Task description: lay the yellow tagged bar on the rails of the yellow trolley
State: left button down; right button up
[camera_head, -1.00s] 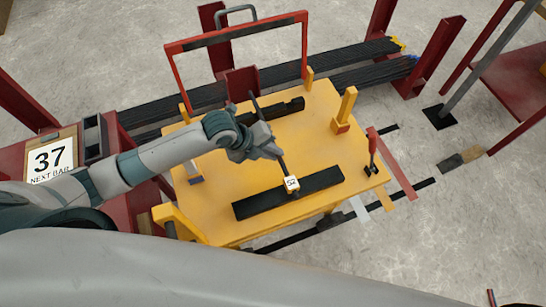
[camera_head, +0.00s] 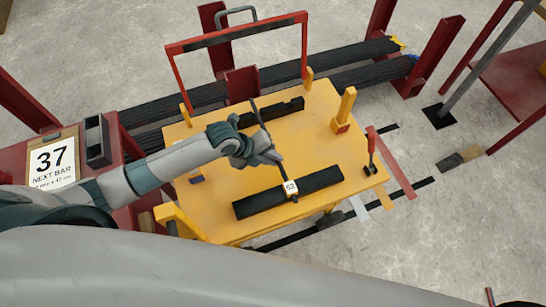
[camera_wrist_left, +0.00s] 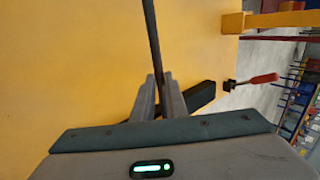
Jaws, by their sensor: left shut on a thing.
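A thin dark bar (camera_head: 257,112) with a pale, yellow-edged tag (camera_head: 291,187), which seems to read 52, is in my left gripper (camera_head: 276,158). The gripper is shut around the bar's middle. The bar runs across the yellow trolley (camera_head: 225,180), over the far black rail (camera_head: 285,107) and the near black rail (camera_head: 320,182). I cannot tell whether it touches them. In the left wrist view the bar (camera_wrist_left: 152,40) runs up from between the fingers (camera_wrist_left: 159,96) over the yellow top. My right gripper is not in view.
A yellow post (camera_head: 344,110) and a red-handled clamp (camera_head: 372,150) stand at the trolley's right. A red frame (camera_head: 172,70) rises behind it. Dark bar bundles (camera_head: 345,75) lie beyond. A sign reading 37 NEXT BAR (camera_head: 52,160) is at the left.

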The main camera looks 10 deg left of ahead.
pick_arm(q)
jog(key=c, duration=2.1)
grip_release()
jog(key=o, duration=0.3)
jog(key=shift+o, duration=0.2)
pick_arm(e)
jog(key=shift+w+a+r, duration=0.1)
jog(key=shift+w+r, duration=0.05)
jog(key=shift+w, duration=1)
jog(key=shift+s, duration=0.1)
